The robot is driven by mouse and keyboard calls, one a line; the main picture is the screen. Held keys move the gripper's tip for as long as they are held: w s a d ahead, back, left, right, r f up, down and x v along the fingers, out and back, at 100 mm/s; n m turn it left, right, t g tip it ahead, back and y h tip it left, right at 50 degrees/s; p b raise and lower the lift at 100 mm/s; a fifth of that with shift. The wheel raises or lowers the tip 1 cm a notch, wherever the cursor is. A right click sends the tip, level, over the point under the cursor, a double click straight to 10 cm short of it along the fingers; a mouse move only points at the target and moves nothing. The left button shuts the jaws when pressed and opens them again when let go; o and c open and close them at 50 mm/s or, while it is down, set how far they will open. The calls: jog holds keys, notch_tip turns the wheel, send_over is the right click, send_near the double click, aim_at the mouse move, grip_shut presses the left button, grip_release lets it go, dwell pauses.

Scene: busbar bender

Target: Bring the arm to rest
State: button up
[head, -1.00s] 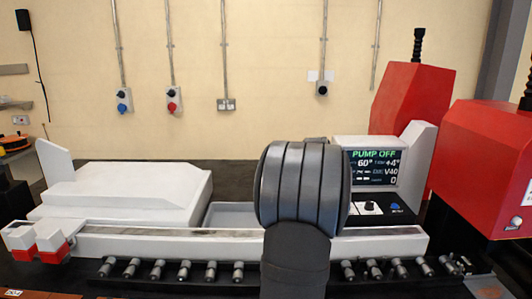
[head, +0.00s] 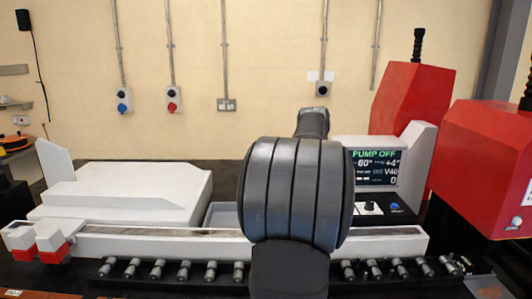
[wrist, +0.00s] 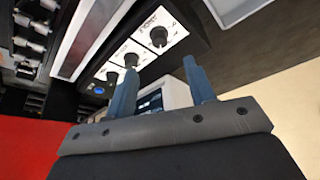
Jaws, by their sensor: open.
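My gripper (wrist: 158,85) shows in the wrist view with its two blue-grey fingers spread apart and nothing between them. It is open and empty. Beyond the fingers lie the white screen housing and the control panel (wrist: 150,40) with its black knobs and a blue button. In the head view my dark arm stands in front of the middle of the bender and hides the gripper.
A long white rail (head: 150,243) runs along the front, with a row of grey fittings (head: 183,270) below it. A white block (head: 120,190) stands left. Red machine housings (head: 412,95) stand right. The air above the white block is free.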

jog(key=v, duration=0.8)
jog(key=x, duration=1.7)
jog(key=shift+f, duration=0.4)
jog(key=shift+s+d+r+n, duration=0.1)
jog(key=shift+r+n, duration=0.05)
jog(key=shift+n, duration=0.45)
jog(key=n+y, duration=0.1)
jog(key=n, duration=0.2)
jog(key=n+y, duration=0.2)
jog(key=n, duration=0.1)
jog(key=shift+d+n+t, duration=0.2)
jog(key=shift+n+t, duration=0.1)
jog(key=v, duration=0.9)
jog(key=shift+r, duration=0.3)
jog(key=shift+o, duration=0.2)
